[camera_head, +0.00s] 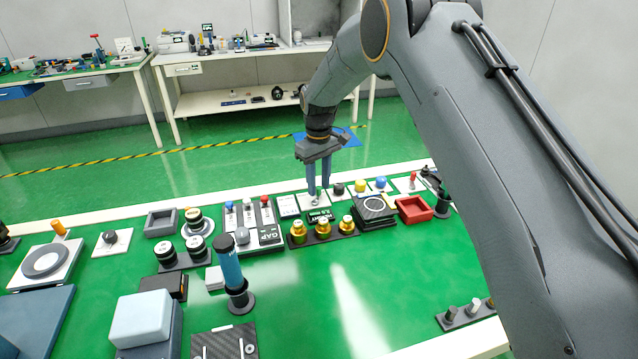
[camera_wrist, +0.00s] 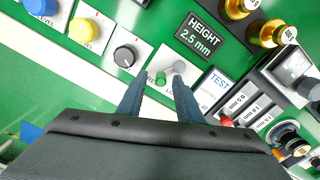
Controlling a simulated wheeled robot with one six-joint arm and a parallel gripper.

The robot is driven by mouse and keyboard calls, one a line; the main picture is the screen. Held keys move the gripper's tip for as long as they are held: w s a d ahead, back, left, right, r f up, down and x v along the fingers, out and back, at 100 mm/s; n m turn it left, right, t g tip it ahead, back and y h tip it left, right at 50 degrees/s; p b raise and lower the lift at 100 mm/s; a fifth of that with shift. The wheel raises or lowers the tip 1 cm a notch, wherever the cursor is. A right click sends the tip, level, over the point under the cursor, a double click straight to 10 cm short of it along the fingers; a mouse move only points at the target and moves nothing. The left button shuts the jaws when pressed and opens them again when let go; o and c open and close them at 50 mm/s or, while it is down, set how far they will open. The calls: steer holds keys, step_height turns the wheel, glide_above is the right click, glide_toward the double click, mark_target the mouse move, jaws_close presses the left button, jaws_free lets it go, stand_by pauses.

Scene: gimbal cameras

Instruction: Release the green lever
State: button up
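The green lever (camera_wrist: 160,79) shows in the wrist view as a small green end beside a grey round knob (camera_wrist: 180,67). Both are on a white plate (camera_wrist: 152,92) with lettering partly hidden by my fingers. My gripper (camera_wrist: 160,77) is open, with a clear gap between its two blue-grey fingers. The green end appears in that gap; I cannot tell whether a finger touches it. In the head view my gripper (camera_head: 319,190) points down over the row of panels at the table's far side.
A "HEIGHT 2.5 mm" sign (camera_wrist: 200,36) and brass knobs (camera_wrist: 240,8) stand close by. A black dial (camera_wrist: 125,56), a yellow button (camera_wrist: 84,30) and a red-capped control (camera_wrist: 226,121) flank the plate. The green table's front middle (camera_head: 350,300) is clear.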

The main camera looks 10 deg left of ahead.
mark_target(319, 186)
step_height(319, 186, up, 7)
steer(key=shift+f+b, duration=0.2)
steer(key=shift+b, duration=0.65)
steer(key=shift+r, duration=0.6)
steer(key=s+d+r+m, duration=0.1)
steer(key=s+d+m, duration=0.15)
steer(key=d, duration=0.35)
steer(key=s+d+m, duration=0.1)
steer(key=s+d, duration=0.3)
steer(key=d, duration=0.3)
steer(key=s+d+r+m, duration=0.1)
steer(key=s+d, duration=0.3)
steer(key=d, duration=0.2)
steer(key=s+d+f+m, duration=0.1)
steer(key=s+d+m, duration=0.1)
steer(key=s+d, duration=0.5)
steer(key=s+d+f+m, duration=0.1)
steer(key=s+d+m, duration=0.2)
steer(key=s+d, duration=0.4)
steer(key=s, duration=0.8)
steer(key=shift+s+d+f+m, duration=0.2)
steer(key=shift+s+f+m, duration=0.1)
steer(key=shift+s+m, duration=0.1)
